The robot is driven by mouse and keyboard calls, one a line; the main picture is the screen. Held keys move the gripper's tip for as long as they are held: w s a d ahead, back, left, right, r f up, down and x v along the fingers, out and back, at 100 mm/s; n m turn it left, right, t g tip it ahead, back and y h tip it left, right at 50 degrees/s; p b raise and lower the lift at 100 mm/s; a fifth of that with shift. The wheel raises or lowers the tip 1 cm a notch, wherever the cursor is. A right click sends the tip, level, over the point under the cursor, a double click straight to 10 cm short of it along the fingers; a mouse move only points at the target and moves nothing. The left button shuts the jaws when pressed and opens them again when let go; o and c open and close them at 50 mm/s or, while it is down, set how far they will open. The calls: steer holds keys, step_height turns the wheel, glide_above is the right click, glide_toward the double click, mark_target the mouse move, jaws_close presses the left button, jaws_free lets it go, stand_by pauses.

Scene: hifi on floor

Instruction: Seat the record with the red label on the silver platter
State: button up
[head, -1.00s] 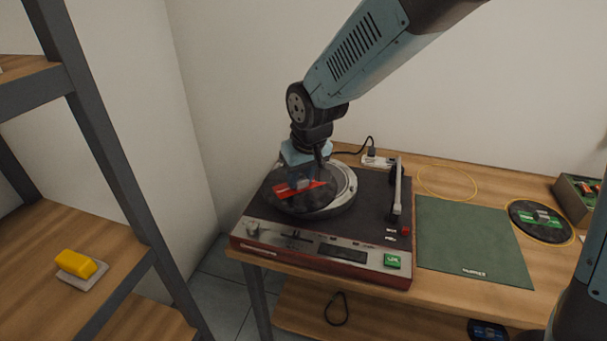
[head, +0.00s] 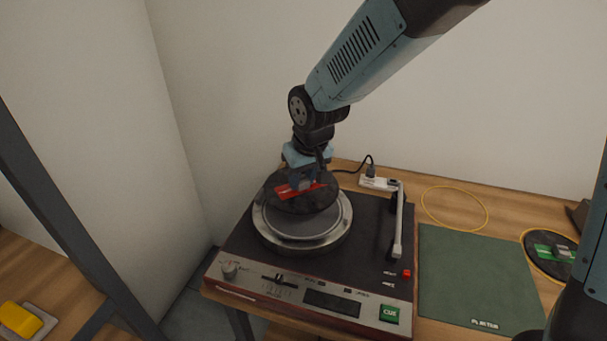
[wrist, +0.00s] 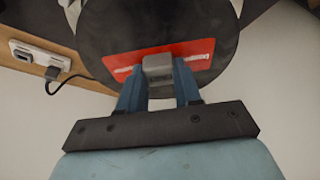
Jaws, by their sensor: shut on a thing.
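The record with the red label (head: 280,205) is a black disc with a red rectangular label and a raised grey block at its middle. My gripper (head: 303,183) is shut on that block from above. In the wrist view the two blue fingers of my gripper (wrist: 160,88) stand either side of the grey block (wrist: 158,66), against the red label (wrist: 200,52). The silver platter (head: 337,232) is on the turntable. The record overlaps its back part in the head view and looks held above it, offset towards the back. The platter's centre post cannot be made out.
The turntable (head: 240,250) has a tonearm (head: 398,225) at its right and a green cue button (head: 389,313) in front. A green mat (head: 475,275), a record with a green label (head: 550,262) and a yellow ring (head: 455,207) lie to the right. A power strip (head: 378,184) is behind.

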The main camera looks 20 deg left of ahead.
steer(key=shift+d+f, duration=0.1)
steer(key=shift+f, duration=2.05)
steer(key=shift+f, duration=1.05)
stand_by(1.7)
steer(key=o, duration=1.2)
steer(key=shift+c, duration=0.2)
steer(key=v, duration=1.3)
steer(key=shift+r, duration=0.3)
step_height(320, 180, up, 6)
glide_above(304, 188)
steer(key=s+d, duration=0.2)
steer(key=shift+d, duration=0.2)
